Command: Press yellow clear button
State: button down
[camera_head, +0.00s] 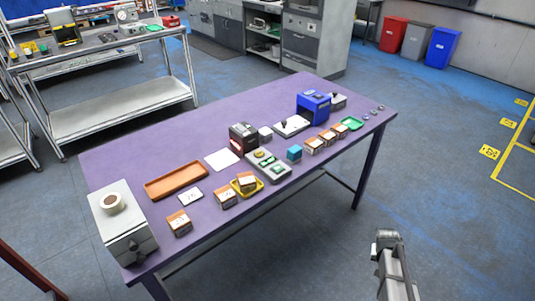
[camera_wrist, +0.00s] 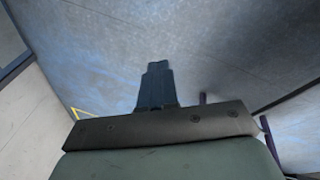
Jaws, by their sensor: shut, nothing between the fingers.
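A grey button panel (camera_head: 270,168) lies on the purple table, near its middle. A yellow button (camera_head: 259,155) shows on the panel's far left part; other small buttons sit closer to the near edge, too small to read. My gripper (camera_head: 386,238) is off the table's near right side, over the floor, well apart from the panel and touching nothing. In the wrist view its fingers (camera_wrist: 156,72) are together and empty, with only floor behind them. The panel and button do not show in the wrist view.
The purple table (camera_head: 120,160) holds a dark scanner-like box (camera_head: 243,137), a blue machine (camera_head: 313,106), a blue cube (camera_head: 294,153), several labelled brown boxes, a yellow tray (camera_head: 236,189), an orange tray (camera_head: 172,181) and a white box (camera_head: 126,228). Open floor lies around my gripper.

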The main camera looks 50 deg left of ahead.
jog(key=a+r+n+t+y, duration=0.1)
jog(key=a+r, duration=0.8)
jog(key=a, duration=0.3)
jog(key=w+a+r+n+t+y, duration=0.1)
jog(key=a+r+t, duration=0.1)
jog(key=a+r, duration=0.7)
jog(key=w+a+r+n+t+y, duration=0.1)
jog(key=a+r+t+y, duration=0.1)
jog(key=a+r, duration=0.7)
jog(key=shift+w+a, duration=0.1)
jog(key=shift+a, duration=3)
jog(key=shift+n+y, duration=0.5)
jog(key=shift+n, duration=0.2)
jog(key=s+a+r, duration=0.2)
jog(key=a, duration=0.1)
jog(key=s+a+r, duration=0.2)
jog(key=a+r, duration=0.1)
jog(key=a, duration=0.1)
jog(key=s+a+r, duration=0.2)
jog(key=a+r, duration=0.1)
jog(key=shift+s+a+r, duration=0.1)
jog(key=shift+a, duration=0.1)
notch_tip(320, 180, up, 5)
jog(key=n+t+h, duration=0.1)
jog(key=h, duration=0.1)
send_over(257, 154)
jog(key=shift+r, duration=0.2)
jog(key=shift+f, duration=0.1)
jog(key=shift+f, duration=4.35)
jog(key=shift+f, duration=0.15)
